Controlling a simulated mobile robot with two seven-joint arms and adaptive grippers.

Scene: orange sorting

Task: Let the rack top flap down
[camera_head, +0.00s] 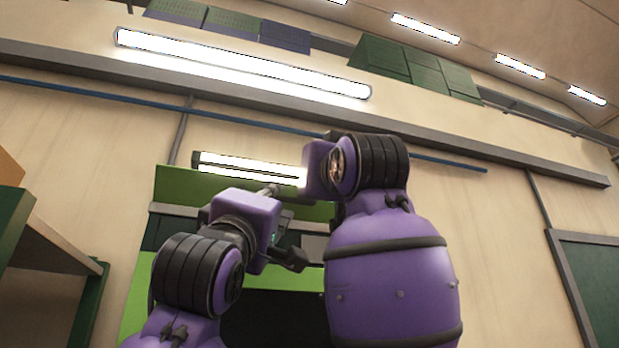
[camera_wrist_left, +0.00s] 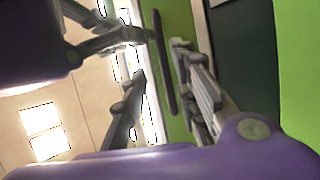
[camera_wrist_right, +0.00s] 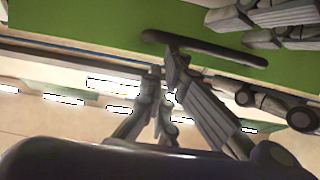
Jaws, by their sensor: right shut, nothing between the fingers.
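The rack's green top flap (camera_head: 180,186) stands raised above the dark rack opening behind my arms. Its dark bar handle shows in the left wrist view (camera_wrist_left: 163,62) and the right wrist view (camera_wrist_right: 205,47); my arms hide it in the head view. My left gripper (camera_head: 284,238) is open, its fingers spread on either side of the handle in the left wrist view, apart from each other; contact cannot be told. My right gripper (camera_wrist_right: 166,68) is shut and empty, its tips close to the handle's one end in its own wrist view.
My two grippers are close together in front of the rack. A wooden shelf unit with green edges (camera_head: 60,248) stands at the left. A dark green framed panel (camera_head: 597,275) is on the wall at the right. A blue pipe (camera_head: 90,93) runs along the wall above.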

